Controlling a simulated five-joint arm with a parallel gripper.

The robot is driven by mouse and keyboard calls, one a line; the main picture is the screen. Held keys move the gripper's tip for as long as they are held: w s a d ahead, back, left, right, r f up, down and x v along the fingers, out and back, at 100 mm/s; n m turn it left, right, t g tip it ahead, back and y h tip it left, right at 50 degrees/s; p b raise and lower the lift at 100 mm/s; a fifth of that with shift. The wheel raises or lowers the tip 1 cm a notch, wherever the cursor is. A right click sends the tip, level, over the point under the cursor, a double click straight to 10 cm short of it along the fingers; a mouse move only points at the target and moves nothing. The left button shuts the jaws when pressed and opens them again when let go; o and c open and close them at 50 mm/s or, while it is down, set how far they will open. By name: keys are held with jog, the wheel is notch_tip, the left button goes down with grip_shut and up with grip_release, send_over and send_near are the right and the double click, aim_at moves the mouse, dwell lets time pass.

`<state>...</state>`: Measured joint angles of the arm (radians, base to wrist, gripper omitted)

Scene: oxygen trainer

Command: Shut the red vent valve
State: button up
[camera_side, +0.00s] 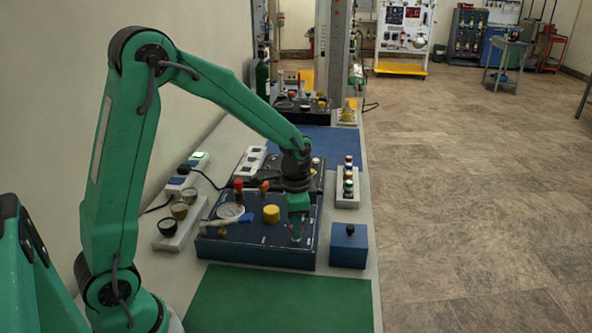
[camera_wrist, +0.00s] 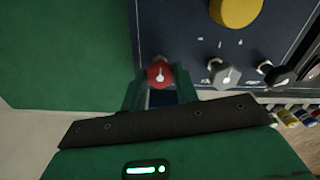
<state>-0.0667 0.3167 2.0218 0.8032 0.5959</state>
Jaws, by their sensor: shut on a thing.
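The red vent valve (camera_wrist: 159,73) is a round red knob with a white mark, on the dark blue panel (camera_wrist: 180,30) near its edge. In the wrist view my gripper (camera_wrist: 160,88) has one green finger on each side of the knob and is shut on it. The valve is mostly hidden there by the fingers. I cannot tell from the mark whether the valve is open or shut.
A grey knob (camera_wrist: 226,75) and a black knob (camera_wrist: 278,76) sit to the right of the valve. A large yellow knob (camera_side: 271,213) stands close by. A small blue box (camera_side: 349,247) stands right of the panel. The green mat (camera_side: 278,302) in front is clear.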

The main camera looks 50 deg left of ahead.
dwell(0.4)
jog(key=o, duration=1)
jog(key=shift+r, duration=0.15)
jog(key=shift+r, duration=3.8)
jog(key=shift+r, duration=0.1)
